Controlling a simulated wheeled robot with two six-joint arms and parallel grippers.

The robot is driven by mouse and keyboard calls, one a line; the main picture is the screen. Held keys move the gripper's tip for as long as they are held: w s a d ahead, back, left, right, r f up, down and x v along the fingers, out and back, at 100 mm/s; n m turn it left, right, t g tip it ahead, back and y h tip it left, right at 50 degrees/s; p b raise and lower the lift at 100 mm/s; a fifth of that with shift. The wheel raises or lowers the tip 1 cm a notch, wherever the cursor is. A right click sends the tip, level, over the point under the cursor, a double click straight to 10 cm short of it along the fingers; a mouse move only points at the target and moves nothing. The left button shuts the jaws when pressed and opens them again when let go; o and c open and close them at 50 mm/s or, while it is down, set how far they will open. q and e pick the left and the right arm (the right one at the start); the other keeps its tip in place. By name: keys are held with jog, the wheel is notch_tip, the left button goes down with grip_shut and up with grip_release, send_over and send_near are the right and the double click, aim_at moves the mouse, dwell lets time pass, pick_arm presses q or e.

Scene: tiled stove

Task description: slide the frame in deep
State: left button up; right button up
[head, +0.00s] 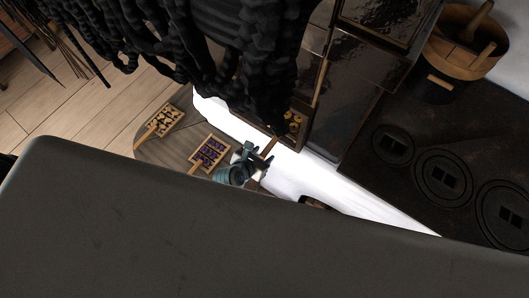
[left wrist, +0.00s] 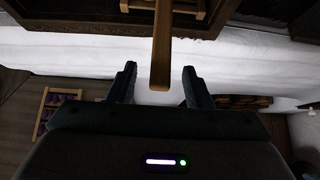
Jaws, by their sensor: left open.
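A wooden frame (head: 293,122) with orange-yellow pieces sits partly inside the dark opening of the tiled stove (head: 360,110). Its handle (head: 269,146) sticks out over the white ledge. In the left wrist view the handle (left wrist: 161,60) runs down from the opening, and part of the frame (left wrist: 190,6) shows at the top. My left gripper (head: 266,160) is open at the outer end of the handle; its two fingers (left wrist: 159,80) stand on either side of the handle end, with a gap on both sides. The depth of the frame inside is hidden. My right gripper is not in view.
Two more handled frames, one with purple pieces (head: 209,153) and one with pale pieces (head: 163,120), lie on a wooden table (head: 150,151). Black strings (head: 245,45) hang close above the opening. A wooden tub (head: 465,45) stands by the stove top (head: 400,185).

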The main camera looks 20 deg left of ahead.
aim_at(279, 133)
pick_arm(q)
jog(key=shift+w+d, duration=0.1)
jog(key=shift+w, duration=0.05)
grip_shut()
dwell(0.4)
jog(key=shift+w, duration=0.1)
jog(key=shift+w+d, duration=0.15)
jog(key=shift+w, duration=0.25)
jog(key=shift+w+d+p, duration=0.25)
jog(key=shift+w, duration=0.4)
jog(key=shift+w+d+p, duration=0.2)
jog(key=shift+w+p, duration=0.05)
jog(key=shift+w, duration=0.35)
jog(key=shift+w+d+p, duration=0.25)
jog(key=shift+w, duration=0.4)
jog(key=shift+w+d+p, duration=0.1)
jog(key=shift+w+d, duration=0.15)
jog(key=shift+w, duration=0.5)
jog(key=shift+w+d+p, duration=0.1)
jog(key=shift+w+d, duration=0.2)
jog(key=shift+w, duration=0.45)
jog(key=shift+w+d+p, duration=0.1)
jog(key=shift+w+d, duration=0.15)
jog(key=shift+w, duration=0.5)
grip_release()
